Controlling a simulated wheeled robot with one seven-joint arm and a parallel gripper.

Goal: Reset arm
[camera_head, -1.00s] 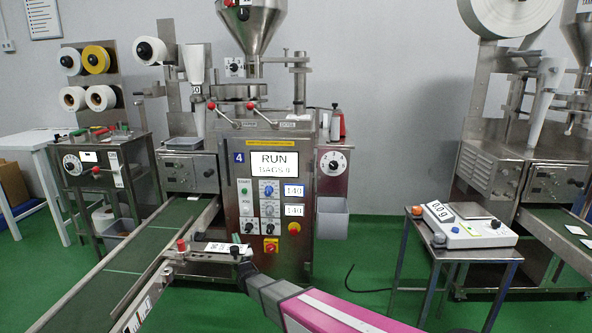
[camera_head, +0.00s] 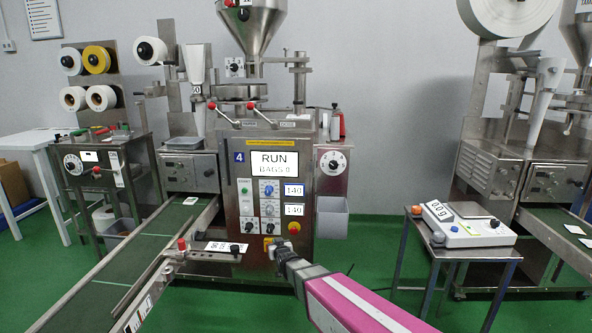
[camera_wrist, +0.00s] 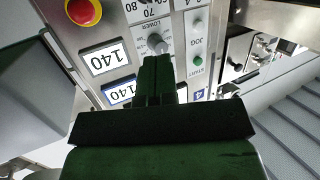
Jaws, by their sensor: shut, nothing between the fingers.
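My arm reaches up from the lower right in the head view, and my gripper (camera_head: 274,247) is at the lower part of the teabag packer's control panel (camera_head: 268,211). It looks shut and empty. In the wrist view my gripper (camera_wrist: 155,60) points at the panel, its dark fingers together in front of a grey dial (camera_wrist: 158,44). Two "140" displays, a red knob (camera_wrist: 83,11) and a green start button (camera_wrist: 197,60) show around it. I cannot tell whether the fingertips touch the panel.
A green conveyor (camera_head: 120,270) with a side rail runs to the lower left of the packer. A small table (camera_head: 470,253) with a scale (camera_head: 468,232) stands at the right, and a second packer (camera_head: 490,165) is behind it. Green floor lies open between.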

